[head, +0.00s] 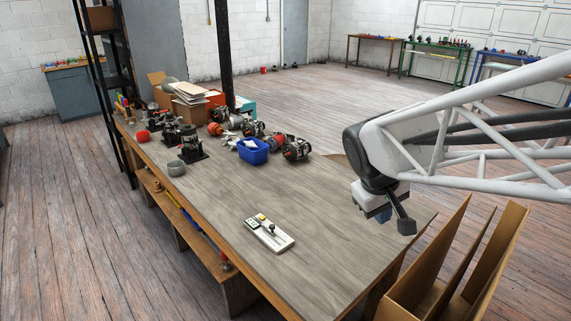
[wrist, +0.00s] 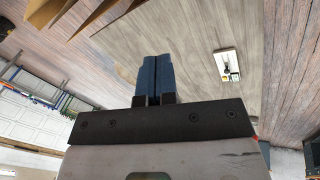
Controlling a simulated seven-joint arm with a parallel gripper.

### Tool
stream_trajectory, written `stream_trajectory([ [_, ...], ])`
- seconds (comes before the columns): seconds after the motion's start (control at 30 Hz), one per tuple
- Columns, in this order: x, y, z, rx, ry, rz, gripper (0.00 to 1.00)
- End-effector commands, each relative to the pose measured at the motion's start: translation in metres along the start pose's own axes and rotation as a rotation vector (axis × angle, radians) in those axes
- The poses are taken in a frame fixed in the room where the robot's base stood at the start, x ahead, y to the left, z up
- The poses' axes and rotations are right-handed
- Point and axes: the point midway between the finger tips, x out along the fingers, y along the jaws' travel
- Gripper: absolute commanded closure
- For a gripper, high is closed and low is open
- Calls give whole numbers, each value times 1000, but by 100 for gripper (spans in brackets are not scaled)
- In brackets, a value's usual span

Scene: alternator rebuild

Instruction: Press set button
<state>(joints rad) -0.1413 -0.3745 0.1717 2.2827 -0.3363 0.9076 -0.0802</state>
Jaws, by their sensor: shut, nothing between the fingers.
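A white control box (head: 269,235) lies on the bare front part of the wooden workbench (head: 320,220). It has a yellow button (head: 261,217), a small dark and green patch (head: 252,224) and a black knob or lever on top. In the wrist view the control box (wrist: 228,66) shows to the right of my gripper, apart from it. My gripper (wrist: 155,62) has blue fingers that are shut together with nothing between them. In the head view my gripper (head: 384,214) hangs above the right side of the bench, right of the control box. Which button is the set button cannot be read.
The bench around the control box is clear.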

Motion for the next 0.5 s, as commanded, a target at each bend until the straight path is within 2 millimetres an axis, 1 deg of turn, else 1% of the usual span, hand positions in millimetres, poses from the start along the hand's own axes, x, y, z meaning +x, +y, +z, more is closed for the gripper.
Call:
stream_trajectory([
  [0.03,3,0,-11,-28,-5,11,100],
  [0.27,16,0,-60,-159,-16,69,100],
  [0.5,32,-6,-113,-297,-26,129,100],
])
